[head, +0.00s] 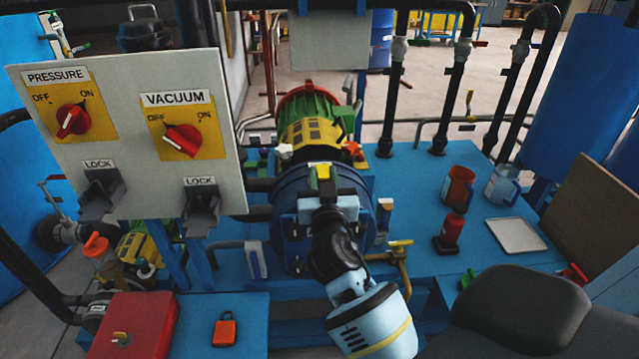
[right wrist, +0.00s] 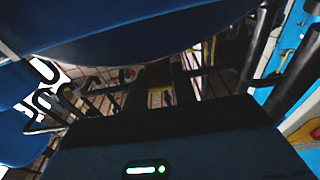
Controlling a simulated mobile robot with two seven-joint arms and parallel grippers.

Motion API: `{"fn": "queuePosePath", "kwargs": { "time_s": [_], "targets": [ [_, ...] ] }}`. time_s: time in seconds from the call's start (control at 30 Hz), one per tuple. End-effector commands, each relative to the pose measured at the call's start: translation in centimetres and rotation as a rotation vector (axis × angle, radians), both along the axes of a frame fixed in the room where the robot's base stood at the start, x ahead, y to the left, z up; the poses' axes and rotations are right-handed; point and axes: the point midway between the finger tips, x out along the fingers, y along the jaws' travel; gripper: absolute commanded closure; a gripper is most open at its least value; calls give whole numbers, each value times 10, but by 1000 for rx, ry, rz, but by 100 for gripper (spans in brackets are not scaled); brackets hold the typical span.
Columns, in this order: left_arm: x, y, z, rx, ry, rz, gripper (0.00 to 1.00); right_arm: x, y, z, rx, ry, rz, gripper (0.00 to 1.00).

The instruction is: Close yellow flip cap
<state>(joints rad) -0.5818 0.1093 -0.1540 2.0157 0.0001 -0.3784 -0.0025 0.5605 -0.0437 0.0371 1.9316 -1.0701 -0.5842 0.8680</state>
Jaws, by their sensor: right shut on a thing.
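The yellow flip cap (head: 323,172) shows at the top of the round blue vessel front (head: 285,208) in the middle of the head view. My right gripper (head: 323,186) reaches up to it from below, in front of the vessel, and is shut with the cap at its fingertips. My gripper body hides the cap's lower part and hinge, so its exact angle cannot be told. In the right wrist view, the fingers (right wrist: 165,88) are dark and sit below a large blue curved surface (right wrist: 130,30). My left gripper is not in view.
A control panel (head: 130,135) with red PRESSURE and VACUUM knobs stands at left. A red box (head: 133,325) and an orange padlock (head: 225,330) are at front left. A yellow-handled valve (head: 400,244) sits right of the vessel. A white tray (head: 516,236) lies on the blue table at right.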

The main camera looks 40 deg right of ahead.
Motion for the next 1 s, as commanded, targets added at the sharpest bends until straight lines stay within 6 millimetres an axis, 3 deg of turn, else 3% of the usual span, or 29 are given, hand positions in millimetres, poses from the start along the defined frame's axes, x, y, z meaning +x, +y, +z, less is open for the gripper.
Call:
{"fn": "queuePosePath", "kwargs": {
  "time_s": [0.4,0.43,0.57,1.0],
  "targets": [
    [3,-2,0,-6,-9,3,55,0,0,-1,-4,-8,-1,96],
    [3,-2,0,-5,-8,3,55,0,0,-1,-4,-8,-1,69],
    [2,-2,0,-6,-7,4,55,0,0,0,-4,-8,-1,55],
    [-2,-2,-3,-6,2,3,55,0,-1,0,-5,-10,-1,55]
  ]
}}
